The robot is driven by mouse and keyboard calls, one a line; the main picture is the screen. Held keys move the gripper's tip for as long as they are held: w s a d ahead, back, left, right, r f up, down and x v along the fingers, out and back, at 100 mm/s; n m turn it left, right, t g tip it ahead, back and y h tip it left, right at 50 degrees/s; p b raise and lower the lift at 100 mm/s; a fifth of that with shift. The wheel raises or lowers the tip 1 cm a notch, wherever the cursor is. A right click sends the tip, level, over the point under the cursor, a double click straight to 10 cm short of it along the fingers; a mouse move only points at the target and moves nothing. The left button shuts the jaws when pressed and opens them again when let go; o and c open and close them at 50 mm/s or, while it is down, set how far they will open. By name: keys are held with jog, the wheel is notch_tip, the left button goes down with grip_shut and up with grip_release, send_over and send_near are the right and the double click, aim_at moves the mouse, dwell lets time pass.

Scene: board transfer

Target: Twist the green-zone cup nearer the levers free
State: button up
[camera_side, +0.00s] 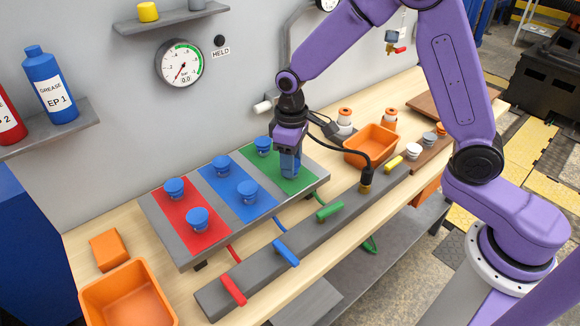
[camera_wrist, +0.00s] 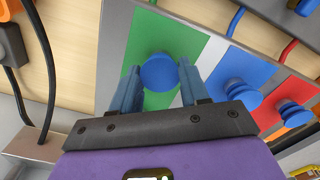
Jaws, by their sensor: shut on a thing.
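The board (camera_side: 182,258) has red, blue and green zones, each with blue cups. My gripper (camera_side: 290,173) points down over the lever-side part of the green zone (camera_side: 312,172). Its blue fingers hide the cup there in the side view. In the wrist view the blue round cup (camera_wrist: 159,72) sits between the two fingers, over the green zone (camera_wrist: 195,42), with my gripper (camera_wrist: 160,78) shut on it. The other green-zone cup (camera_side: 263,145) stands near the wall, clear of my gripper.
An orange bin (camera_side: 371,143) stands to the right. The wall gauge (camera_side: 180,63) reads 0.0 beside a dark lamp (camera_side: 219,40) marked HELD.

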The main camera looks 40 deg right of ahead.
jog(key=n, duration=0.4)
jog(key=shift+r, duration=0.1)
jog(key=shift+n, duration=2.3)
jog(key=n, duration=0.2)
jog(key=shift+w+n, duration=0.1)
jog(key=shift+n, duration=0.3)
jog(key=o, duration=1.1)
jog(key=shift+c, duration=0.2)
